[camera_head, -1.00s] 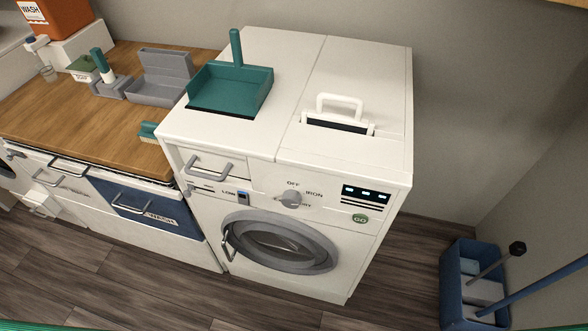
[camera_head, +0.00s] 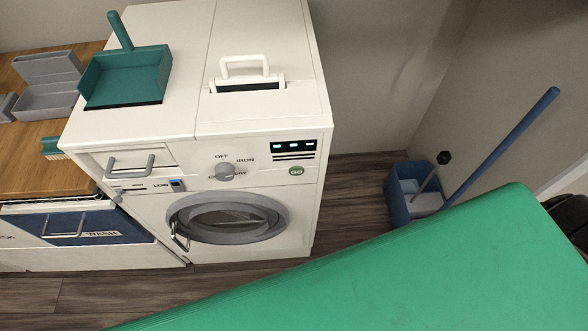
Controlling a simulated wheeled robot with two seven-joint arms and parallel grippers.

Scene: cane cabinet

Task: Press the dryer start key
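The white dryer (camera_head: 268,205) stands left of the middle, its front facing me. Its start key is a round green button marked GO (camera_head: 296,171), on the upper right of the front panel, under a dark display (camera_head: 294,146). A grey knob (camera_head: 225,171) sits left of the key, among the labels OFF and IRON. The round door (camera_head: 228,217) below is shut. Nothing touches the key. Neither of my grippers is in view.
A large green surface (camera_head: 400,275) fills the lower right foreground. A blue bin (camera_head: 398,205) with long handles stands right of the dryer. A teal dustpan (camera_head: 128,78) lies on top of the machine. A wooden counter (camera_head: 30,165) is at the left.

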